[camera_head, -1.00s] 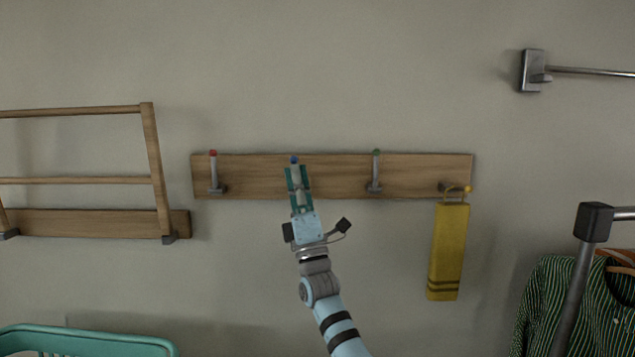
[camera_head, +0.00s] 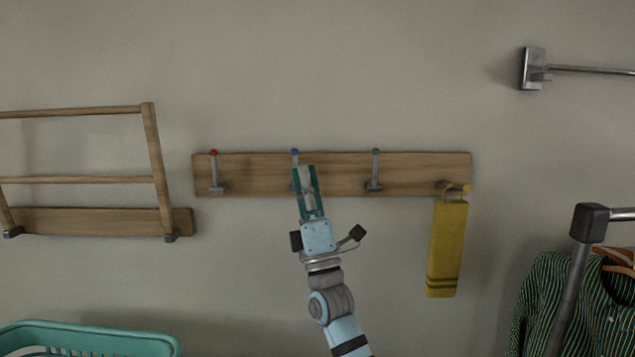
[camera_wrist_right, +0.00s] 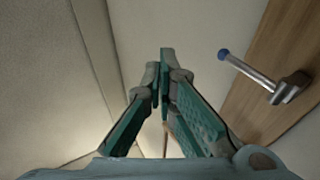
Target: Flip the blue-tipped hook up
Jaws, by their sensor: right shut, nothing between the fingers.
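The blue-tipped hook (camera_head: 295,153) stands upright against the wooden board (camera_head: 335,175), its blue tip at the board's top edge, level with the red and green tips. My right gripper (camera_head: 306,168) is in front of the board, just right of the hook, and hides part of its shaft and base. In the right wrist view the fingers (camera_wrist_right: 163,60) are together and empty. There the blue-tipped hook (camera_wrist_right: 250,73) is whole and in view to the right of the fingers, apart from them. My left gripper is not in view.
Red-tipped (camera_head: 214,172) and green-tipped (camera_head: 375,172) hooks stand upright either side. A yellow cloth (camera_head: 447,248) hangs from the yellow-tipped hook (camera_head: 466,187). A wooden rack (camera_head: 152,150) is left, a teal basket (camera_head: 90,335) lower left, striped clothing (camera_head: 545,310) lower right.

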